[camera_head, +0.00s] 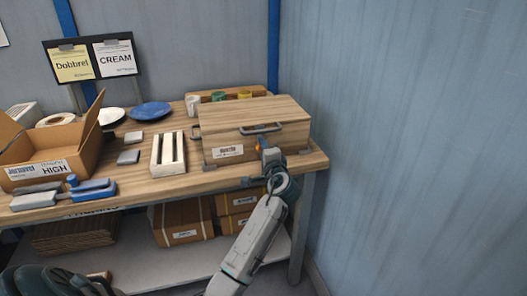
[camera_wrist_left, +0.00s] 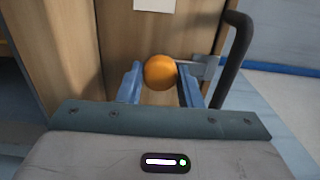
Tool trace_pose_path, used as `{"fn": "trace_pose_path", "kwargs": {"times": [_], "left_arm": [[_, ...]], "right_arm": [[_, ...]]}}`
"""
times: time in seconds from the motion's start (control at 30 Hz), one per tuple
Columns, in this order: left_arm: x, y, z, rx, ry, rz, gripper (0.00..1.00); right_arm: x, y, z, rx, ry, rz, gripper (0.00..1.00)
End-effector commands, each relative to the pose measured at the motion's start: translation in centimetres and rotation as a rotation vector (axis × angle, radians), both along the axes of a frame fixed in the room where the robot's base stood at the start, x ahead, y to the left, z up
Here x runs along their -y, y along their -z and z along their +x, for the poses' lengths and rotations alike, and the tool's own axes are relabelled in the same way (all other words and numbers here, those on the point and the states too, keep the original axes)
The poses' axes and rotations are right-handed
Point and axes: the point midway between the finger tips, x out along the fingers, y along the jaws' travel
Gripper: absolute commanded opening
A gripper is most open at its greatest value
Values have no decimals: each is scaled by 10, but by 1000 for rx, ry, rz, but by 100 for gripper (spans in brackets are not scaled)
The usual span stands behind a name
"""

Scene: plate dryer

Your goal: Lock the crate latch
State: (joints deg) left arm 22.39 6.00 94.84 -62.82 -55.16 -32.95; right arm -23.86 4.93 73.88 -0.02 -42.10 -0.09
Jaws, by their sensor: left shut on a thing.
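The wooden crate (camera_head: 290,138) stands closed at the right end of the workbench, with a label and a grey handle on its front. The latch's orange knob (camera_wrist_left: 159,72) sits on the crate front in the left wrist view, with a grey metal bracket (camera_wrist_left: 205,70) to its right. My left gripper (camera_wrist_left: 159,88) has its blue fingers on either side of the knob and is shut on it. In the head view, my left gripper (camera_head: 263,150) is at the crate's front face below the handle and hides most of the latch. My right gripper does not show.
Left of the crate are a white slatted rack (camera_head: 168,154), a blue plate (camera_head: 150,110) and an open cardboard box (camera_head: 60,145). Mugs (camera_head: 193,103) stand behind the crate. Boxes (camera_head: 183,222) sit on the lower shelf. A blue-grey wall (camera_head: 410,130) is to the right.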

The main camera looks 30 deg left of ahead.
Motion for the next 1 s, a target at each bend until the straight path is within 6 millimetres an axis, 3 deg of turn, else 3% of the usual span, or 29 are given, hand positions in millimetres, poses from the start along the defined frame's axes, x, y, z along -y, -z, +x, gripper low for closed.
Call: {"fn": "trace_pose_path", "kwargs": {"times": [0.17,0.2,0.27,0.67,1.0], "left_arm": [[0,0,0,1,0,-1,10],[0,0,0,1,0,-1,40],[0,0,0,1,0,-1,52],[7,1,-5,1,1,-2,53],[57,3,-48,0,2,-6,53]], "right_arm": [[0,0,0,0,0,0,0],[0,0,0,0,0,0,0],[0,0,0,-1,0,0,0],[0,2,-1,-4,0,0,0],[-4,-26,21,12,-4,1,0]]}}
